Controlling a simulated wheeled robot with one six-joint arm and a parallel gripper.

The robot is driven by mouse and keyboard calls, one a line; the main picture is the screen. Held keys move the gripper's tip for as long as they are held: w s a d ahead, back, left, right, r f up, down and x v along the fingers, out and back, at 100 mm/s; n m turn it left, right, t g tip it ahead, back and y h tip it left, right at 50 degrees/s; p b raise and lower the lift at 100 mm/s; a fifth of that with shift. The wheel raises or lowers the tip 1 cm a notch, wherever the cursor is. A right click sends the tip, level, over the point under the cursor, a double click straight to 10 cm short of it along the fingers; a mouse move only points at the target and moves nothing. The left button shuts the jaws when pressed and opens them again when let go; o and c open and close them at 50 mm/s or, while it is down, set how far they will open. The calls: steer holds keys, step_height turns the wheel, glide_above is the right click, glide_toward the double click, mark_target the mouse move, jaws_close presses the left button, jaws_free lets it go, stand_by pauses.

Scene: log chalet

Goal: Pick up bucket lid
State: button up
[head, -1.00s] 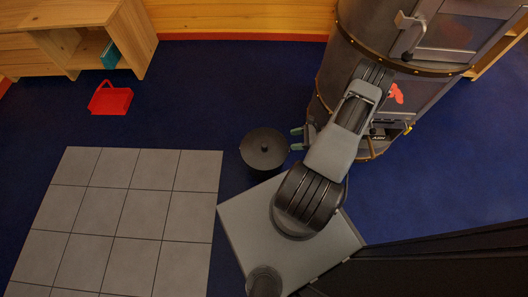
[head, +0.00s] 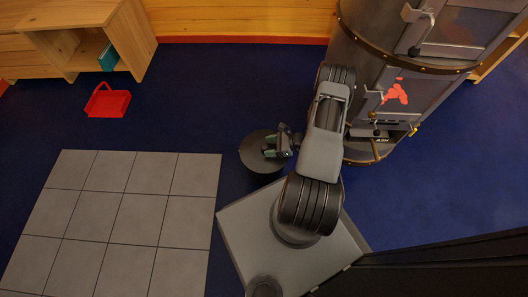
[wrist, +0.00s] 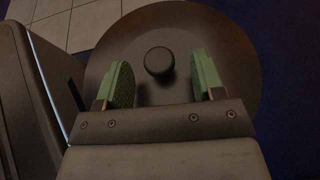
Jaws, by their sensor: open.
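My gripper (head: 268,147) is over the lid in the head view and hides the knob there. In the wrist view my gripper (wrist: 162,82) is open, its two green-padded fingers apart, with the knob between and slightly beyond them. I see no contact with the knob.
A large metal stove (head: 385,75) stands close to the right of my arm. Grey floor tiles (head: 120,215) lie to the left. A red dustpan-like tray (head: 108,102) and a wooden shelf (head: 135,45) are at the upper left. Blue floor between is clear.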

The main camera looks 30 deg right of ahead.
steer(key=shift+x, duration=0.9)
steer(key=shift+c, duration=0.4)
jaws_close()
